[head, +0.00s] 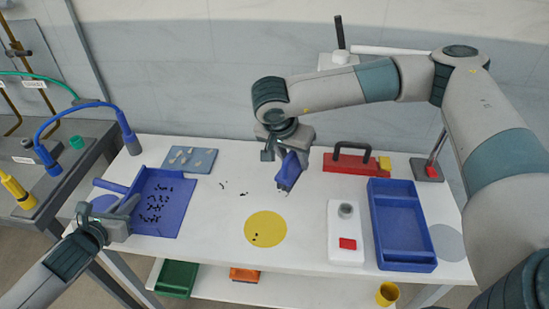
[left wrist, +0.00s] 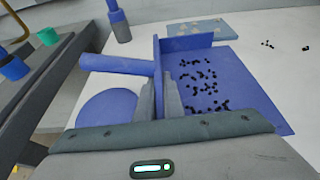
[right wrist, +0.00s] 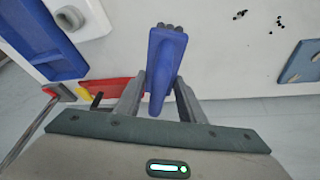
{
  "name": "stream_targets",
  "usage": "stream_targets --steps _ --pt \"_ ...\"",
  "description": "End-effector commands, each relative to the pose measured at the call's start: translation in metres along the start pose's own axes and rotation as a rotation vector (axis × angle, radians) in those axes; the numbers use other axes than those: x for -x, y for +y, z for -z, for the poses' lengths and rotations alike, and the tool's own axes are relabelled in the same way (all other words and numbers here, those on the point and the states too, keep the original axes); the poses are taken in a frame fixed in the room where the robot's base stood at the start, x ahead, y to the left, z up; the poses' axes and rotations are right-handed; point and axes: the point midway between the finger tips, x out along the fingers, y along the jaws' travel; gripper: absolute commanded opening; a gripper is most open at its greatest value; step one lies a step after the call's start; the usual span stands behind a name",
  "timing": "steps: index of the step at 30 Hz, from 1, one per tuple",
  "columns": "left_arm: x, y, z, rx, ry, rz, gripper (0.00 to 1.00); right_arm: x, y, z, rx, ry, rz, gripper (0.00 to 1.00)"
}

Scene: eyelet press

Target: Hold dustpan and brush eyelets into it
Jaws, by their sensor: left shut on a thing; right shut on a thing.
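The blue dustpan (head: 170,222) lies on the white table at the left, with many small black eyelets (head: 155,205) on its floor. My left gripper (head: 126,212) is shut on the dustpan's back wall, beside its handle; the left wrist view shows the wall (left wrist: 158,85) between the fingers. My right gripper (head: 287,150) is shut on the blue brush (head: 289,172), which points down over the table; the right wrist view shows its handle (right wrist: 165,65) and dark bristles. A few loose eyelets (head: 243,193) lie between brush and dustpan, and a couple lie on the yellow disc (head: 265,229).
A blue-grey plate (head: 190,159) with pale pieces lies behind the dustpan. A red press (head: 350,164), a white block with a red pad (head: 346,235) and a blue tray (head: 402,253) stand at the right. The table between dustpan and yellow disc is mostly clear.

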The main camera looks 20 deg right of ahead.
Motion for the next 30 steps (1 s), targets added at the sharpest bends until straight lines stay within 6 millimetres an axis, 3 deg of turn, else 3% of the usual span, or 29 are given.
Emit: stream_targets --steps 8,22,30 --pt "0.0 0.0 -0.001 0.0 -0.001 0.0 0.0 -0.001 0.015 0.004 0.142 0.011 0.051 0.0" --pt "0.0 0.0 -0.001 0.0 -0.001 0.0 0.0 -0.003 0.015 0.003 0.145 0.011 0.051 0.0" --pt "0.0 0.0 -0.001 0.0 -0.001 0.0 0.0 -0.018 0.014 -0.003 0.144 0.011 0.051 0.0"
